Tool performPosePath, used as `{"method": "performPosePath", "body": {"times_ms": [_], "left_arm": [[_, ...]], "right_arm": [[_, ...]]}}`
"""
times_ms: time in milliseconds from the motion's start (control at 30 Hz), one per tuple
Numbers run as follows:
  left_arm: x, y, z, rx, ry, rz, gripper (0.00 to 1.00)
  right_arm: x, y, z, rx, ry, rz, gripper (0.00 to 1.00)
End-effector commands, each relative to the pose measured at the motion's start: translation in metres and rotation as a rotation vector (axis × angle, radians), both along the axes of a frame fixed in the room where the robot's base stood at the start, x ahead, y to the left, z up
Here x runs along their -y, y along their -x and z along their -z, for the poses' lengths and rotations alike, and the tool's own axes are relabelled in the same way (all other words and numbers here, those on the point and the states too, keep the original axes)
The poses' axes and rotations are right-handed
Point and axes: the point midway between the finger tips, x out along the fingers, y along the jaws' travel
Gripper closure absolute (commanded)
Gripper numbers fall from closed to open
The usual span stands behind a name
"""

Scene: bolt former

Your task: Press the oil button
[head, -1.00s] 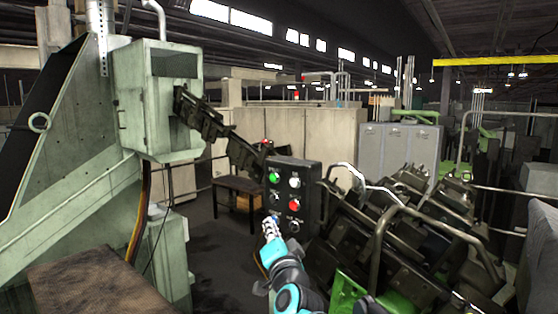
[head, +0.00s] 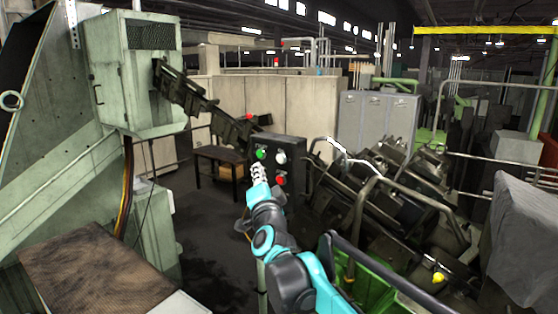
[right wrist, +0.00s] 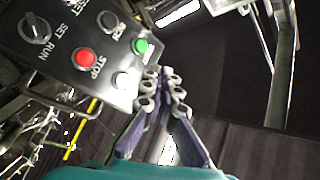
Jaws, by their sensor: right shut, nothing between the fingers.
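The black control box (head: 296,150) stands ahead of me. In the head view it shows a green button (head: 261,154), a white button (head: 281,158) and a red button (head: 281,180). My right arm hides its lower left. In the right wrist view the box (right wrist: 60,62) also shows a white button (right wrist: 123,80), a green button (right wrist: 141,46), a red STOP button (right wrist: 86,58) and a SET/RUN knob (right wrist: 35,28). I cannot read an oil label. My right gripper (head: 258,172) is shut and empty, its tips (right wrist: 163,75) beside the white and green buttons; contact is unclear. My left gripper is not in view.
A green-grey machine (head: 135,75) stands at the left, with a dark conveyor (head: 205,105) reaching toward the box. Bent metal rails and dark machine parts (head: 400,200) crowd the right. A brown-topped surface (head: 95,265) is at the lower left.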

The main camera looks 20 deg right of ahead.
Motion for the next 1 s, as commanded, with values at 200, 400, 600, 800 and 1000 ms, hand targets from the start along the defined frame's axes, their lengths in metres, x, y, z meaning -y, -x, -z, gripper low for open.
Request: {"method": "performPosePath", "body": {"times_ms": [200,400,600,800,1000], "left_arm": [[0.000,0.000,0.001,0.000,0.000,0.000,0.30],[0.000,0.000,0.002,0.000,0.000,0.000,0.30],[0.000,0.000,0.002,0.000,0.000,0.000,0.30],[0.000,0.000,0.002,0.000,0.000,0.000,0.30],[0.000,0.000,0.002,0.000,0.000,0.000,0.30]], "right_arm": [[0.027,-0.020,0.000,-0.001,0.000,0.003,1.00],[0.045,-0.034,0.000,0.000,0.001,0.003,1.00],[0.053,-0.041,0.000,-0.002,0.000,0.001,1.00],[0.054,-0.042,0.000,-0.002,0.000,0.001,1.00],[0.054,-0.042,0.000,-0.002,0.000,0.001,1.00]]}}
